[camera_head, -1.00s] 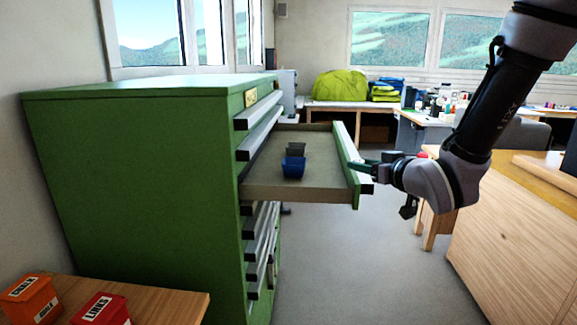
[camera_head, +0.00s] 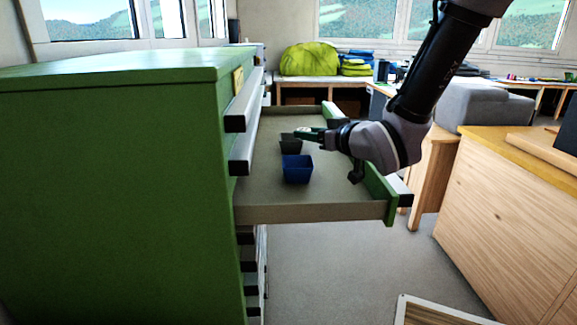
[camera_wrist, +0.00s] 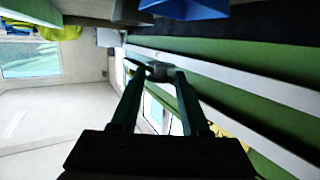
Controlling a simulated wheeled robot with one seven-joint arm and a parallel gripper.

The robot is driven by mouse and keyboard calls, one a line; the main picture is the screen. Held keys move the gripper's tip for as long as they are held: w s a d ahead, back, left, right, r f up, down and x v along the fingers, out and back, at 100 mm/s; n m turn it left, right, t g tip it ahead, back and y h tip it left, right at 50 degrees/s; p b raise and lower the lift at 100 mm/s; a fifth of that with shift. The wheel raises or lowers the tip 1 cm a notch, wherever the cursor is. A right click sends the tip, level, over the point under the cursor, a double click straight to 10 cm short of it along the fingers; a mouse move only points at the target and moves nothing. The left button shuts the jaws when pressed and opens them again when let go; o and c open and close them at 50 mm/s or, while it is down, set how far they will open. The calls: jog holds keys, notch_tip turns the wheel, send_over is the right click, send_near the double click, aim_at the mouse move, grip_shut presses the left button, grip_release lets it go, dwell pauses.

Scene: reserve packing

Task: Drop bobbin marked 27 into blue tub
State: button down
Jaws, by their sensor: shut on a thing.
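The blue tub (camera_head: 297,170) stands upright inside the open drawer (camera_head: 310,212) of the green cabinet, and part of it shows at the top of the wrist view (camera_wrist: 198,8). My gripper (camera_head: 300,134) points left over the drawer, behind the blue tub in the picture and by the dark grey tub. In the wrist view its fingers (camera_wrist: 156,74) are shut on a small grey piece (camera_wrist: 156,70), perhaps the bobbin. No number can be read on it. In the head view the held piece cannot be made out.
A dark grey tub (camera_head: 289,146) stands just behind the blue tub. The green cabinet (camera_head: 110,180) fills the left, with drawer handles along its front. A wooden counter (camera_head: 515,210) stands at the right.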

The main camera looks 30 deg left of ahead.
aim_at(310, 156)
jog(key=shift+f, duration=3)
jog(key=shift+c, duration=1.6)
grip_release()
jog(key=shift+r, duration=0.1)
notch_tip(310, 156, up, 10)
